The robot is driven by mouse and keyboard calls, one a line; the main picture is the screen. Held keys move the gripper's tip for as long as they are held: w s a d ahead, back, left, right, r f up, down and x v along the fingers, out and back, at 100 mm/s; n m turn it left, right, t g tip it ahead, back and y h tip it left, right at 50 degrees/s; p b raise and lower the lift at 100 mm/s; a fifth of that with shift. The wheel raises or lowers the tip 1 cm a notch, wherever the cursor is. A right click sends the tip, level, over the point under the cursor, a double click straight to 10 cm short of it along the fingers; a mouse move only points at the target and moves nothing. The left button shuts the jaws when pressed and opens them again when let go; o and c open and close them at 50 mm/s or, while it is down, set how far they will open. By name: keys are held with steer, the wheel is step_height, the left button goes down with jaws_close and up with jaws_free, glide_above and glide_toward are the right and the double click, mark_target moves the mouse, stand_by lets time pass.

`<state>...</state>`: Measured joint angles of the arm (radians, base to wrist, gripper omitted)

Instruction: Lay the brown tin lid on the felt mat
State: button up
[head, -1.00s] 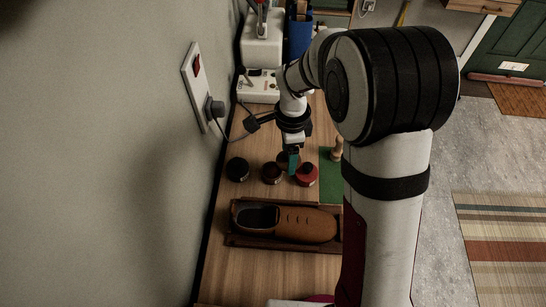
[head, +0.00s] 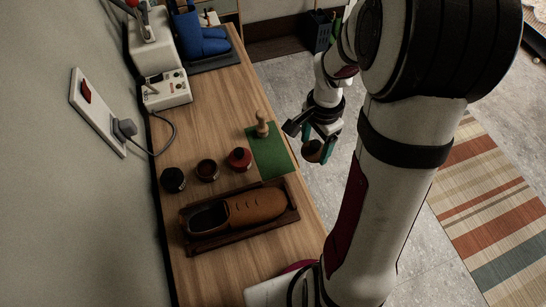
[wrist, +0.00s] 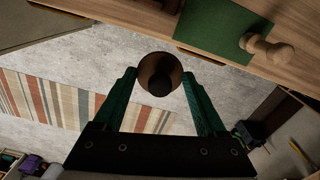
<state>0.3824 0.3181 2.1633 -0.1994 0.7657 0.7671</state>
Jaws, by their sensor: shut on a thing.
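My gripper (head: 316,142) is shut on the brown tin lid (head: 312,152), a round dark brown disc with a darker knob-like middle. In the wrist view the lid (wrist: 160,70) sits between the green fingertips. The gripper hangs out over the floor, to the right of the bench edge and apart from the mat. The green felt mat (head: 272,158) lies on the bench near its right edge; part of it shows at the top of the wrist view (wrist: 213,32). A wooden knobbed tool (head: 262,127) stands at the mat's far end.
A black tin (head: 173,180), a brown tin (head: 207,170) and a red tin (head: 239,158) stand in a row left of the mat. A brown shoe (head: 256,208) lies in a wooden tray (head: 225,240) in front. A white switch box (head: 166,92) stands behind.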

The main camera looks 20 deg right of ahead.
glide_above(274, 162)
steer(key=f, duration=0.5)
steer(key=shift+s+d+f, duration=0.2)
steer(key=shift+f, duration=0.05)
steer(key=shift+w+a+f, duration=0.1)
steer(key=shift+a+f, duration=0.05)
steer(key=shift+f, duration=0.95)
steer(key=shift+w+a+f, duration=0.1)
steer(key=shift+f, duration=1)
steer(key=o, duration=1.2)
steer(key=shift+f, duration=0.1)
steer(key=shift+o, duration=0.2)
step_height(274, 162, up, 12)
steer(key=s+a+r+n, duration=0.2)
steer(key=s+r+n, duration=0.1)
steer(key=s, duration=0.4)
steer(key=s+a+r+n+y, duration=0.1)
steer(key=s+a+r+n, duration=0.2)
steer(key=s, duration=0.5)
steer(key=s+a+r+n, duration=0.2)
steer(key=s+r+n, duration=0.1)
steer(key=s, duration=0.4)
steer(key=shift+s+a+n+y, duration=0.3)
steer(key=shift+s+n+y, duration=0.1)
